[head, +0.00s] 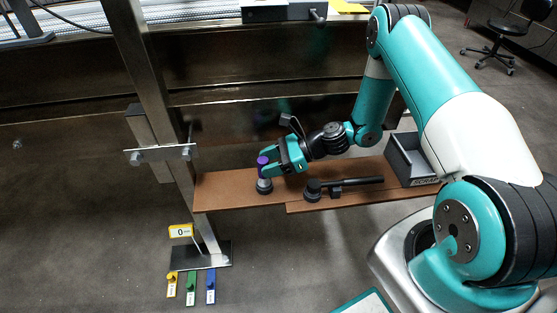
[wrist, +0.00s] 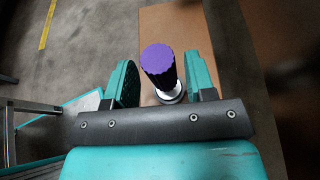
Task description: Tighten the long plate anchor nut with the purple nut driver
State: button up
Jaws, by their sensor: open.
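The purple nut driver (head: 262,165) stands upright in a round dark holder (head: 265,187) at the left end of the brown shelf. My gripper (head: 272,161) is open at the driver's purple handle. In the wrist view the driver's purple top (wrist: 158,58) lies between the two open fingers (wrist: 163,82), with a visible gap on the left; contact on the right is unclear. A long metal plate (head: 160,155) with a fastener near each end crosses the frame leg. I cannot tell which fastener is the anchor nut.
A black-handled tool (head: 345,184) lies on the brown shelf (head: 225,190), right of the driver. A grey bin (head: 411,160) stands at the shelf's right end. The frame leg (head: 165,90) rises at left. Yellow, green and blue tags lie by its foot plate (head: 205,256).

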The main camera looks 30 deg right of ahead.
jog(key=c, duration=0.8)
notch_tip(320, 180, up, 5)
jog(key=p, duration=0.4)
jog(key=shift+p, duration=0.35)
jog(key=shift+f, duration=0.1)
